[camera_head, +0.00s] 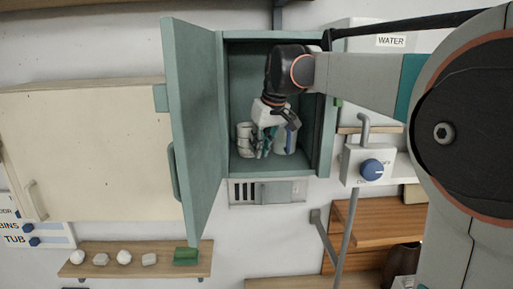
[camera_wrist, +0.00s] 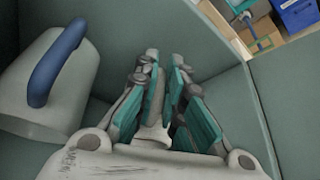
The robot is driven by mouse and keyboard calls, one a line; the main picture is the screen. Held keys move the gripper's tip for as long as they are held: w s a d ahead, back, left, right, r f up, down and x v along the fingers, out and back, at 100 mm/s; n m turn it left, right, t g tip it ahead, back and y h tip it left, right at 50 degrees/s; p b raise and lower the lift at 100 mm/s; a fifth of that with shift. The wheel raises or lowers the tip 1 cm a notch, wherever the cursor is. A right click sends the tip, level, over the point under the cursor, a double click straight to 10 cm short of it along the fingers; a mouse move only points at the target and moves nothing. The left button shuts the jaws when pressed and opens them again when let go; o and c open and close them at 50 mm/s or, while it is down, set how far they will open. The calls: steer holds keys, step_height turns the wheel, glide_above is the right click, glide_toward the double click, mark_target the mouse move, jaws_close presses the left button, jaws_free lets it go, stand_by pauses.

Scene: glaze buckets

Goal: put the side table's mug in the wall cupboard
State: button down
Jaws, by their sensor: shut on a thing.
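The wall cupboard (camera_head: 194,125) is teal, with its door swung open to the left. My gripper (camera_head: 262,150) is inside it, low over the cupboard floor. A pale mug (camera_head: 244,137) stands at the left of my fingers in the head view. In the wrist view my gripper (camera_wrist: 163,85) is shut on a narrow pale part of the mug (camera_wrist: 153,100) between its teal pads. Most of the mug is hidden there. I cannot tell whether its base touches the cupboard floor.
A pale vessel with a blue handle (camera_wrist: 62,85) stands close beside my fingers in the cupboard; it also shows right of my gripper in the head view (camera_head: 281,140). A cream cupboard (camera_head: 95,150) hangs at left. A small shelf (camera_head: 135,262) below holds several pale lumps and a green block.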

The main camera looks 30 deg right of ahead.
steer(key=shift+w+f, duration=0.15)
steer(key=c, duration=1.7)
jaws_free()
steer(key=shift+w+a, duration=0.1)
steer(key=shift+a, duration=0.15)
steer(key=shift+d, duration=0.15)
steer(key=shift+r, duration=0.4)
steer(key=b+v, duration=0.1)
steer(key=v, duration=1)
steer(key=shift+s+r+b, duration=0.25)
steer(key=shift+b, duration=0.05)
